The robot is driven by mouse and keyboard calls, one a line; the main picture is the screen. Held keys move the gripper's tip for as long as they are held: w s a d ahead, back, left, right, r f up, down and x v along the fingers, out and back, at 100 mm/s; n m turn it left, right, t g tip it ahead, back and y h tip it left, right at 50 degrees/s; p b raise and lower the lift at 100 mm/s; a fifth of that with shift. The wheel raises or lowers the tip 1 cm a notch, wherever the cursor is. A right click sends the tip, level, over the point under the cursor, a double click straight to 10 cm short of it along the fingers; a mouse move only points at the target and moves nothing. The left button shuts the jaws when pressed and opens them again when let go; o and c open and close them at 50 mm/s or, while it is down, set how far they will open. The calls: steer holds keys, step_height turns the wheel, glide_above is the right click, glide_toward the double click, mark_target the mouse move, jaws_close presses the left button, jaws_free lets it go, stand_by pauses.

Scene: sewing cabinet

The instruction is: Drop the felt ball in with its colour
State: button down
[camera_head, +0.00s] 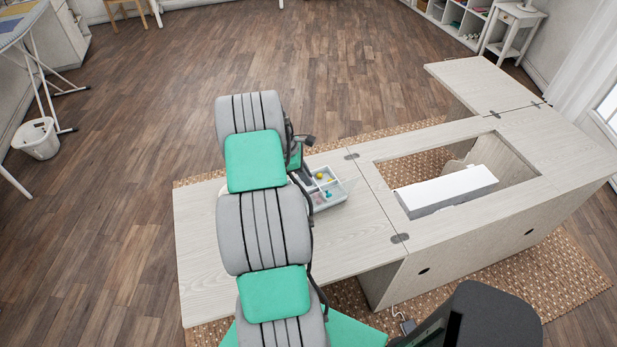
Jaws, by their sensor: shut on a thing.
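A small white divided box (330,204) stands on the left leaf of the pale wood cabinet, just right of my arm. Small coloured pieces lie in its compartments, among them a yellow one (319,176) and a blue-green one (328,194). A clear flap seems to stick out on its right side. My gripper (304,140) shows only as small dark parts at the far end of my arm, beyond the box's far left corner. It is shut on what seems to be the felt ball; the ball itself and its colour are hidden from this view.
The pale wood cabinet top (220,270) has an open well on the right with a white block (447,190) in it. The leaf in front of the box is clear. A white bin (37,140) stands on the floor far left. A dark seat back shows at the lower right.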

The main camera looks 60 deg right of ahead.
steer(key=shift+s+d+f, duration=0.25)
steer(key=shift+s, duration=0.15)
step_height(320, 180, down, 6)
steer(key=b, duration=0.5)
steer(key=shift+r, duration=0.1)
steer(key=c, duration=1.3)
jaws_free()
steer(key=shift+w, duration=0.1)
steer(key=b+v, duration=0.1)
steer(key=v, duration=0.7)
